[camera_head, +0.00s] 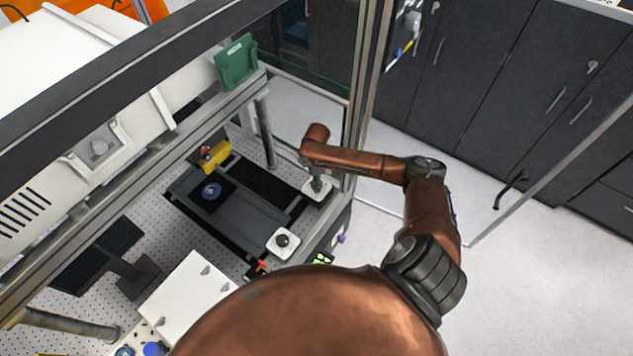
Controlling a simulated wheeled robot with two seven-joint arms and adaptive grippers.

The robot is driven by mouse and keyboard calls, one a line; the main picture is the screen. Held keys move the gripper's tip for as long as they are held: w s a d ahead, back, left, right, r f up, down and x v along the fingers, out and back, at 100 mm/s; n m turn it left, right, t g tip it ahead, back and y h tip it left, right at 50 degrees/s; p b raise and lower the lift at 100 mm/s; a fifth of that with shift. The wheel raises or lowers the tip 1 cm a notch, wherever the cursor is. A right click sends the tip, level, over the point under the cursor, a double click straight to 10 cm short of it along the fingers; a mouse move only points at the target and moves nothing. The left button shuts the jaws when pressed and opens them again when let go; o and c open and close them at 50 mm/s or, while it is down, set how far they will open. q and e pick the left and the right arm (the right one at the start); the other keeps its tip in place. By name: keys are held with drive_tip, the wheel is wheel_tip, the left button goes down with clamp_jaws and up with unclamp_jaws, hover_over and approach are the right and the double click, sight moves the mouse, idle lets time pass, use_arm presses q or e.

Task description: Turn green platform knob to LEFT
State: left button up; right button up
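A small bright green piece with dark parts (321,259) sits at the front edge of the instrument, just above my copper body. It may be the green knob; its pointing direction is too small to tell. Part of it may be hidden by my body. My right arm reaches in from the lower right and bends left over the instrument. My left gripper does not show.
A white pad with a black knob (283,242), a red piece (261,267) and a purple knob (341,239) lie nearby. Frame posts (364,90) stand close to my arm.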

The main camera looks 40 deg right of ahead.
drive_tip(key=o, duration=1.2)
drive_tip(key=shift+c, duration=0.2)
wheel_tip(320, 180, up, 12)
drive_tip(key=shift+a+f, duration=0.1)
